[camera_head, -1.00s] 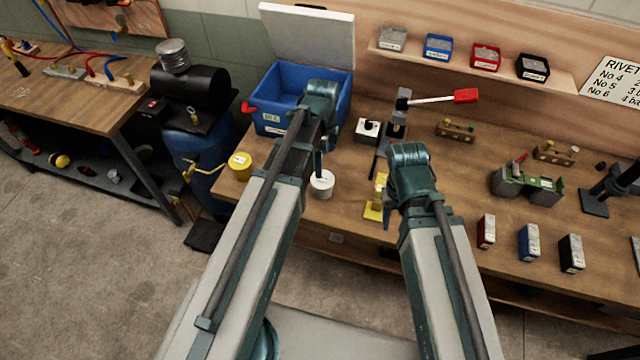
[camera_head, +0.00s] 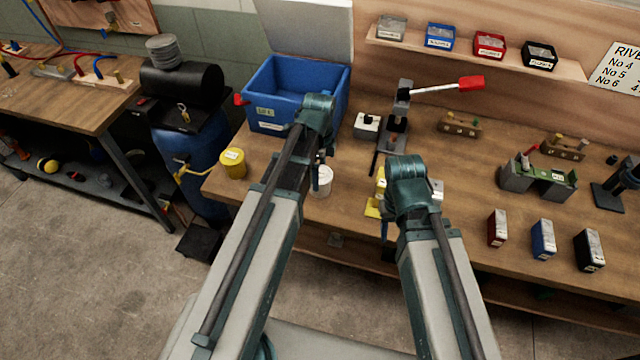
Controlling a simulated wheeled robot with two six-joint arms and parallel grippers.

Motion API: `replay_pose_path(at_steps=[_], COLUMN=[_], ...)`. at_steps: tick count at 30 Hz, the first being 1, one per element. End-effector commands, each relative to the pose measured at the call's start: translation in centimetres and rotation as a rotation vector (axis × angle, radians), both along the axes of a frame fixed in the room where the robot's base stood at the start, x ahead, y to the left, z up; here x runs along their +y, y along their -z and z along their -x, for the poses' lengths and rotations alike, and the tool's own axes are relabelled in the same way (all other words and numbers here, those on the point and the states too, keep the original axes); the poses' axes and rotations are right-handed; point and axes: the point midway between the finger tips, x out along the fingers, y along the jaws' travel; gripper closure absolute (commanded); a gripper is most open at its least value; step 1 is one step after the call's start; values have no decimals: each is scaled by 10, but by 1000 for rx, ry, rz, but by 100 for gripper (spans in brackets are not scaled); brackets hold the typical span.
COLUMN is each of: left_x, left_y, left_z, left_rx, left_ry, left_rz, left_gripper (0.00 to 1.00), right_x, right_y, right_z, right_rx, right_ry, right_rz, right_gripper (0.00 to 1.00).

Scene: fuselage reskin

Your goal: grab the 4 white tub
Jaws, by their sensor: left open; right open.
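A white tub (camera_head: 324,183) stands upright on the wooden workbench near its front edge, partly hidden by my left arm. My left gripper (camera_head: 316,182) is at the tub's left side, its fingers small and mostly hidden behind the wrist. I cannot tell whether it touches the tub. My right gripper (camera_head: 384,229) is open and empty, by the bench's front edge, in front of a yellow stand (camera_head: 374,208). A yellow tub (camera_head: 233,163) stands further left on the bench. I cannot read the white tub's label.
A blue bin (camera_head: 290,100) with a raised lid stands behind my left wrist. A lever tool with a red handle (camera_head: 470,83) stands behind my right wrist. Red, blue and black boxes (camera_head: 543,239) stand at the right front. A shelf (camera_head: 480,53) holds several small bins.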

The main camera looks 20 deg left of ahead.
Motion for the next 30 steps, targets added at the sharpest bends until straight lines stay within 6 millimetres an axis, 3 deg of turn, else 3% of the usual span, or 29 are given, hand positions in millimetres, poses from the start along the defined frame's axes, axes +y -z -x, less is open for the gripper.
replay_pose_path(at_steps=[13, 23, 30], left_x=[0, 0, 0], left_y=[52, 53, 53], left_z=[0, 0, 0], left_rx=[0, 0, 0], left_ry=[0, 0, 0], left_rz=[0, 0, 0], left_gripper=[0, 0, 43], right_x=[0, 0, 0], right_y=[52, 53, 53], right_z=[0, 0, 0], right_rx=[0, 0, 0], right_ry=[0, 0, 0], right_rz=[0, 0, 0], right_gripper=[50, 50, 50])
